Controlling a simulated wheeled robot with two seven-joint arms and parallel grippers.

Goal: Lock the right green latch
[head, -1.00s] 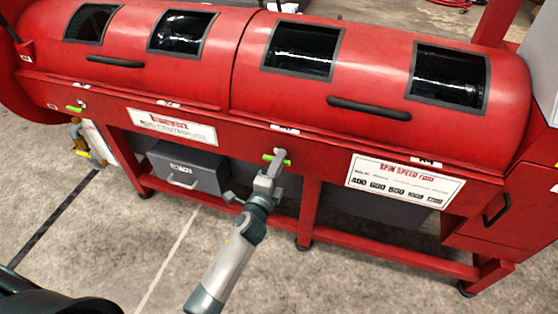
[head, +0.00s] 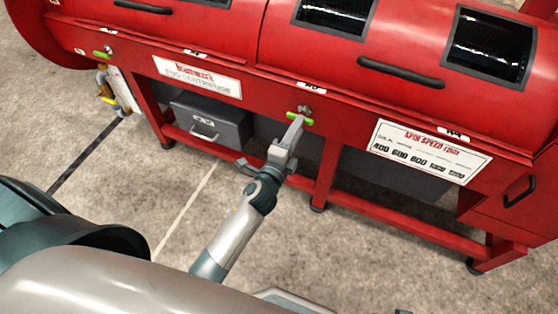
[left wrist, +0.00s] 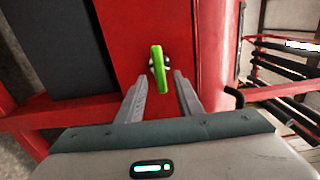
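The right green latch (head: 300,119) is a short green handle on a round silver boss, on the red front rail of the machine, below its drum. In the head view it lies roughly along the rail. My left gripper (head: 294,130) reaches up to it from below. In the left wrist view the latch (left wrist: 158,70) sits ahead of and between the tips of my left gripper (left wrist: 161,80). The two fingers are apart, with gaps on both sides of the handle. The left green latch (head: 102,54) is farther left on the same rail. My right gripper is out of view.
A black drum handle (head: 400,72) and a spin speed sign (head: 429,152) are right of the latch. A grey box (head: 211,122) stands under the machine. Red legs and a low red bar (head: 400,228) run below. The concrete floor in front is open.

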